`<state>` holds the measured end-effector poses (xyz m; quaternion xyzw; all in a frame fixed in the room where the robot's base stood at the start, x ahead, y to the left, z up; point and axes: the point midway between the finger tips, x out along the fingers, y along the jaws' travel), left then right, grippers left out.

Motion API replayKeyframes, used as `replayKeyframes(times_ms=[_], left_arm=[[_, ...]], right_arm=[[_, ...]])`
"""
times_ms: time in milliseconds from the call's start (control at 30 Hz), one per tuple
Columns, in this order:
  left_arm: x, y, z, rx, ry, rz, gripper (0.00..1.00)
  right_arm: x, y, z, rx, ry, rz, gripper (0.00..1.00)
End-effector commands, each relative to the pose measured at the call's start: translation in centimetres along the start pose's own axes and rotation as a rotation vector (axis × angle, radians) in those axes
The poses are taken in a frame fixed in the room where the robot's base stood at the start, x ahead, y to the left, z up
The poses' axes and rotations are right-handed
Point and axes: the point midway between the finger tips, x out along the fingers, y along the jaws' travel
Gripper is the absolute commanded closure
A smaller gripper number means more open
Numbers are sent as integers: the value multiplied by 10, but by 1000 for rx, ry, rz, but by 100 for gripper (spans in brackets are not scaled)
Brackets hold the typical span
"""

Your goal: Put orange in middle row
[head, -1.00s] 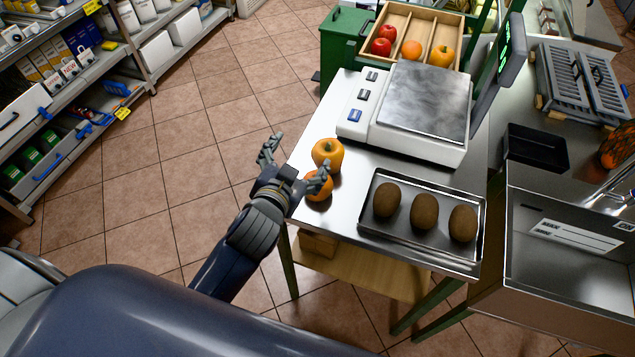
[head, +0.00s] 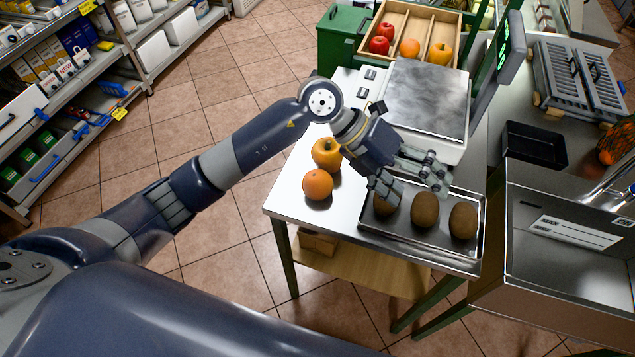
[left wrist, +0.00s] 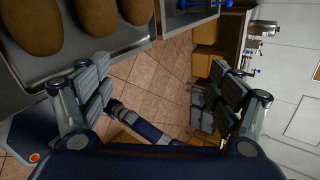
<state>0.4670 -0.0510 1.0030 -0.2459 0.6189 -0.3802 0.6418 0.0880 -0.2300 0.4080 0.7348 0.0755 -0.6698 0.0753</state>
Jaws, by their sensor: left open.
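One orange (head: 317,185) lies at the left front of the steel table, in front of a yellow-orange apple (head: 327,154). A wooden crate (head: 457,17) at the back has three rows: red apples (head: 380,45) in the left, an orange (head: 409,48) in the middle, a yellow-orange apple (head: 440,54) in the right. My left gripper (head: 412,183) is open and empty above the kiwi tray, right of the loose orange, and partly covers the left kiwi. In the left wrist view its fingers (left wrist: 163,98) are spread with nothing between them. My right gripper is not seen.
A metal tray (head: 415,256) with three kiwis (head: 425,210) is at the table's front. A scale (head: 428,98) stands between it and the crate; its display (head: 499,55) rises at the right. A black tray (head: 536,146) sits further right. Shelves stand at the left.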

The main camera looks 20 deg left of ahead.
Motion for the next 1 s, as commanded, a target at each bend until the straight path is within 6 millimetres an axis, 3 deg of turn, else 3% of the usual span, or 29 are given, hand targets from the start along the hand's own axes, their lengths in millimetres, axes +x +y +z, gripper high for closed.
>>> replayKeyframes(times_ms=[100,200,300,433,533,800,1000], left_arm=[[-34,66,11,-14,44,353,15],[-72,107,19,-58,56,600,15],[-108,132,23,-110,56,777,15],[-134,146,24,-155,50,897,15],[-136,155,22,-167,52,923,15],[-111,187,17,-166,53,921,15],[-104,198,14,-166,54,919,15]], right_arm=[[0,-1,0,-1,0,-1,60],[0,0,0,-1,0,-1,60],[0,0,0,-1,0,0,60],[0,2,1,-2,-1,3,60],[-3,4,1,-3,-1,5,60],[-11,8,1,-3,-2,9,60],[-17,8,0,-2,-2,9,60]])
